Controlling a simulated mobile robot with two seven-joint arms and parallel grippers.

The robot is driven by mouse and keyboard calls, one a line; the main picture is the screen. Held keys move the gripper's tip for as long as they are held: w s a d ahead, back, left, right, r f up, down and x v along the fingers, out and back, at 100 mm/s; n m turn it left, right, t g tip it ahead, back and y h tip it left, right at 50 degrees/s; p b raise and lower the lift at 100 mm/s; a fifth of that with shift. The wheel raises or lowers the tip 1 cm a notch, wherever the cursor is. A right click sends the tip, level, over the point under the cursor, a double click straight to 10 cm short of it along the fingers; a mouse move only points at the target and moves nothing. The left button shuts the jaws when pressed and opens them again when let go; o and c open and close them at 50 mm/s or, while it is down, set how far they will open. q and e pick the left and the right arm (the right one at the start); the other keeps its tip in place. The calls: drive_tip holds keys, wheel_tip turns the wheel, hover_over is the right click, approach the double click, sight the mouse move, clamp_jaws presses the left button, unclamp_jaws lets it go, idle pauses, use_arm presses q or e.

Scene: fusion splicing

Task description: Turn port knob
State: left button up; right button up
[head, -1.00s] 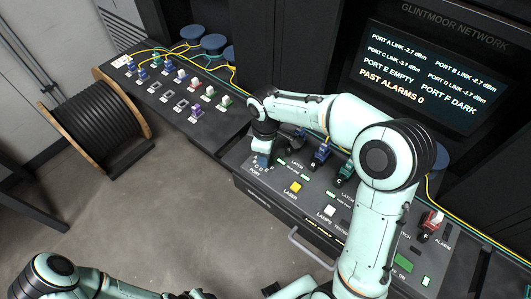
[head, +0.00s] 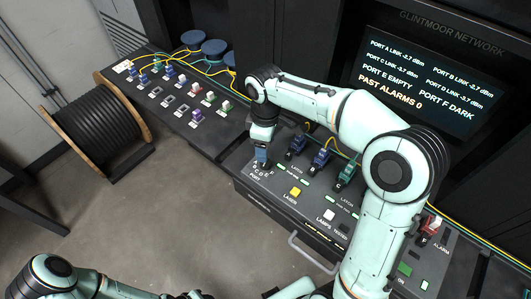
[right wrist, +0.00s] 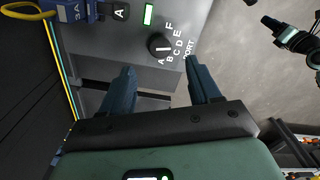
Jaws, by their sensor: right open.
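The port knob (right wrist: 158,45) is a small round black dial with a white pointer line, ringed by the letters A to F, in the right wrist view. In the head view its PORT lettering (head: 257,174) shows at the console's left end. My right gripper (head: 262,158) points down over that spot and hides most of the knob. In the right wrist view my right gripper (right wrist: 162,78) is open, its fingers apart with nothing between them. The knob appears beyond the gap, and I see no contact. My left arm (head: 60,278) is at the lower left; its fingers are not clear.
Blue and green connectors (head: 320,160) stand behind the gripper on the console. A yellow LASER button (head: 295,191) and a front handle (head: 305,252) lie to the right. A screen (head: 430,75) reads PORT E EMPTY, PORT F DARK. A cable reel (head: 95,128) stands left.

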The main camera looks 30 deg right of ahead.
wheel_tip(320, 180, up, 6)
drive_tip(key=shift+p, duration=0.35)
idle(0.4)
